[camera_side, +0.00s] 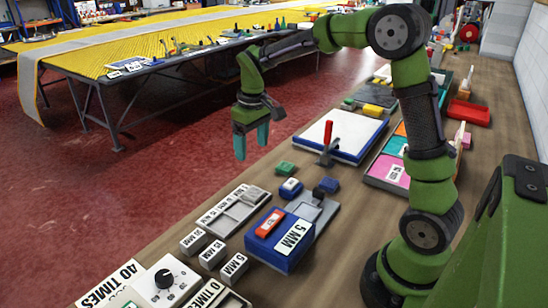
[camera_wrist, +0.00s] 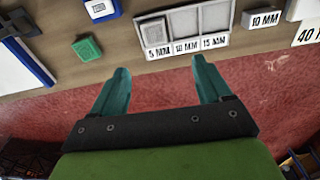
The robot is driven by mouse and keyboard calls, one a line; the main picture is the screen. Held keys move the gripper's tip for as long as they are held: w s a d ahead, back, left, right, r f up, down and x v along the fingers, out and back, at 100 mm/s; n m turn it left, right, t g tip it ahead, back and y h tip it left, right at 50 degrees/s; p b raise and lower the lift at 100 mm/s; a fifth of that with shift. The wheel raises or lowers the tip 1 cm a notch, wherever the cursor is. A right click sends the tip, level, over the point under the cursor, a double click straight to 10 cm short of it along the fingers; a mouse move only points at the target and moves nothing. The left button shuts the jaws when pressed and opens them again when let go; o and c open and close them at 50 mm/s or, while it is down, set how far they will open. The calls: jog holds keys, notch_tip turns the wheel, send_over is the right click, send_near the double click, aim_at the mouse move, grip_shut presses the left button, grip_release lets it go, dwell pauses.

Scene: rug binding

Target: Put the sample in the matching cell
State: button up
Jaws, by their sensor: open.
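A tray (camera_side: 216,228) with a row of cells lies on the bench; the wrist view shows its strip (camera_wrist: 187,45) labelled 5 MM, 10 MM and 15 MM. A grey square piece (camera_wrist: 153,32) sits in the 5 MM cell; the other two cells look empty. I cannot tell which piece is the sample. My gripper (camera_side: 251,148) is open and empty, raised beyond the bench edge; its teal fingers (camera_wrist: 160,66) point toward the tray side.
White blocks labelled in MM (camera_side: 234,267) stand near the tray. A blue 5 MM box (camera_side: 280,240), a white-topped blue board (camera_side: 341,136) with a red-handled clamp (camera_side: 327,134) and a dial box (camera_side: 166,282) also occupy the bench. Red floor (camera_side: 150,190) lies beyond.

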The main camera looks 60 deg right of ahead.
jog(key=s+a+r+m+t+y, duration=0.1)
jog(key=s+a+r+t, duration=0.2)
jog(key=s, duration=0.6)
jog(key=s+a+r+m+t+y, duration=0.1)
jog(key=s+a+r+m+t, duration=0.1)
jog(key=s, duration=0.8)
jog(key=shift+a+r+m+t, duration=0.3)
jog(key=shift+a+r+t, duration=0.5)
jog(key=shift+a+r, duration=0.7)
jog(key=shift+s+a+f, duration=0.1)
jog(key=shift+a+f, duration=0.1)
jog(key=shift+a, duration=0.05)
